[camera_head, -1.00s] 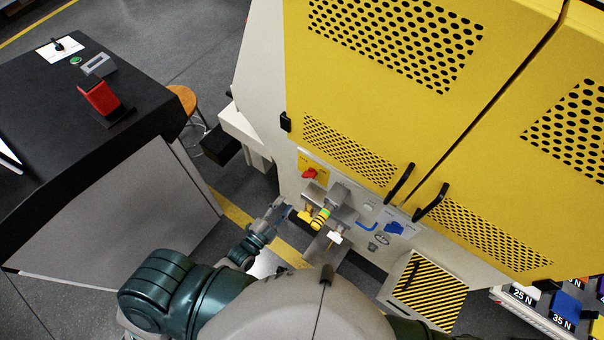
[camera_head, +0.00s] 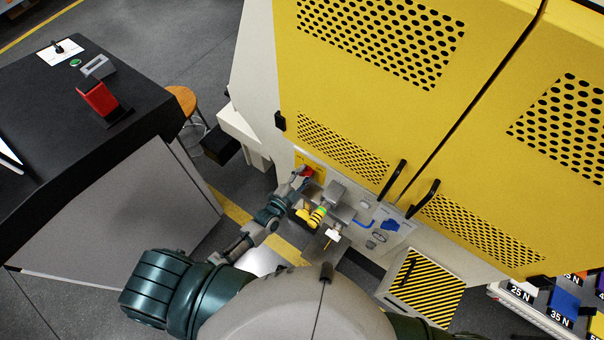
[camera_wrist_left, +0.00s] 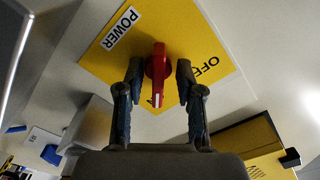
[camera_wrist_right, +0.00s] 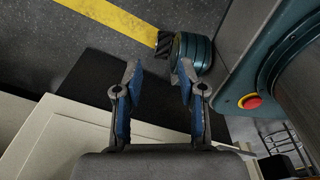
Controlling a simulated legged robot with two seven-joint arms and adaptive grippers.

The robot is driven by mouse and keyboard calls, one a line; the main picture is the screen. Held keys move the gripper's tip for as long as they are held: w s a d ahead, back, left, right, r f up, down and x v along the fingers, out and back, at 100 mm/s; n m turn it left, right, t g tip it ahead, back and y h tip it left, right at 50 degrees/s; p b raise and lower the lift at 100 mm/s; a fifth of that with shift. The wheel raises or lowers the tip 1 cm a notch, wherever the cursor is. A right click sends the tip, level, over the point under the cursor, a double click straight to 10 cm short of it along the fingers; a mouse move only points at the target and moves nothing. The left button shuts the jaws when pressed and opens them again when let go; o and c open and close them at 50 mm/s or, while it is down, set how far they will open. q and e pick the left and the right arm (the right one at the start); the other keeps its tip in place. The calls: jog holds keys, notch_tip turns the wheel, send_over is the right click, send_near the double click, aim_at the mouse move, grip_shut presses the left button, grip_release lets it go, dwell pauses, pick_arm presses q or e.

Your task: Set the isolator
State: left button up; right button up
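The isolator is a red rotary handle (camera_wrist_left: 157,72) on a yellow plate (camera_wrist_left: 190,30) marked POWER and OFF. In the left wrist view the handle stands between the fingertips of my left gripper (camera_wrist_left: 158,80), which is open with a gap on each side. In the head view the red handle (camera_head: 307,172) shows at the lower left of the yellow cabinet, with my left gripper (camera_head: 298,182) right at it. My right gripper (camera_wrist_right: 158,78) is open and empty in the right wrist view, over the floor; the head view does not show it.
A yellow-and-black device (camera_head: 316,215) and a blue handle (camera_head: 364,223) sit right of the isolator. A striped box (camera_head: 425,285) stands below the cabinet doors (camera_head: 370,90). A black-topped bench (camera_head: 60,120) is at the left, with a stool (camera_head: 183,100) behind it.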

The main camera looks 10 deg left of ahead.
pick_arm(q)
jog(key=shift+s+d+r, duration=0.1)
jog(key=shift+d, duration=0.75)
grip_shut()
jog(key=shift+a, duration=0.1)
jog(key=shift+a+f, duration=0.2)
jog(key=shift+a, duration=0.1)
jog(key=shift+a+f, duration=0.1)
jog(key=shift+a, duration=0.25)
jog(key=shift+d+n, duration=0.2)
jog(key=shift+n, duration=0.1)
jog(key=n, duration=0.5)
jog(key=shift+a+p, duration=0.1)
jog(key=shift+p, duration=0.25)
jog(key=n, duration=0.5)
jog(key=shift+n, duration=0.3)
jog(key=n, duration=0.4)
jog(key=shift+a+f, duration=0.1)
jog(key=shift+n+b, duration=0.4)
jog(key=shift+n, duration=0.9)
pick_arm(e)
jog(key=shift+d+f, duration=0.2)
jog(key=shift+d, duration=0.55)
